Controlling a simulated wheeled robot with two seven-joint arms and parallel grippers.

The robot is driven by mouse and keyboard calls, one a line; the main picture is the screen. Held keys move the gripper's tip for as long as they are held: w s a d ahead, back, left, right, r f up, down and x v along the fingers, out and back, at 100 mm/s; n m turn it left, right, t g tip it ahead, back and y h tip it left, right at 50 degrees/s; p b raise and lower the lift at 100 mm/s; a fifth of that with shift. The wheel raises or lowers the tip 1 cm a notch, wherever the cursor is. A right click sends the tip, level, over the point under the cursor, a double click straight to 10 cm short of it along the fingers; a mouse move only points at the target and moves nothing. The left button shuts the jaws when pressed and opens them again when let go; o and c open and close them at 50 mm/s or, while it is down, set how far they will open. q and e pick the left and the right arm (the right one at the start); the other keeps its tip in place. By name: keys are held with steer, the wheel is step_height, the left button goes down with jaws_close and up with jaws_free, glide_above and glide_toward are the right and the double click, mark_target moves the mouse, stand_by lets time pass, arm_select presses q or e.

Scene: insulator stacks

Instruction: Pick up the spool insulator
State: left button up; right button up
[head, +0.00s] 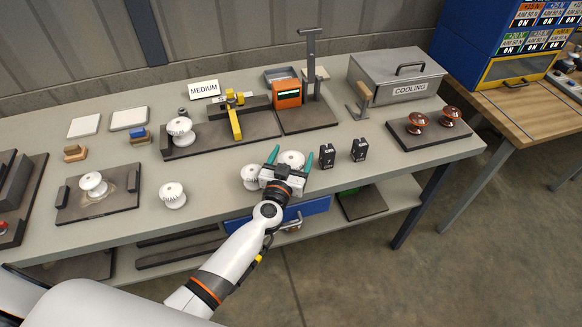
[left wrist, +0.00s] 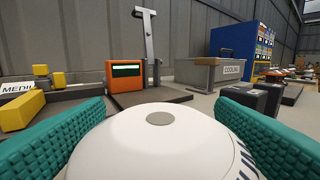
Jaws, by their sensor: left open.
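A white, round-topped insulator (head: 292,157) stands on the bench between the teal fingers of my left gripper (head: 290,159). In the left wrist view its white dome (left wrist: 160,145) fills the lower middle, with dark lettering at its right side. The fingers are open, one on each side of it; I cannot tell whether either touches it. A second white insulator (head: 250,178) stands just left of the gripper. Which one is the spool type cannot be read. The lower part of the insulator between the fingers is hidden. My right gripper does not show.
More white insulators stand on the bench (head: 172,195), on a dark plate (head: 93,184) and at a fixture (head: 181,133). Two black blocks (head: 327,156) (head: 359,150) sit right of the gripper. A cooling box (head: 398,75) and brown insulators (head: 418,122) are further right.

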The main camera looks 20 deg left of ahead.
arm_select(q)
steer(key=shift+w, duration=0.45)
steer(key=shift+s, duration=0.1)
steer(key=shift+c, duration=0.5)
steer(key=c, duration=0.9)
steer(key=shift+r, duration=0.15)
steer(key=shift+c, duration=0.2)
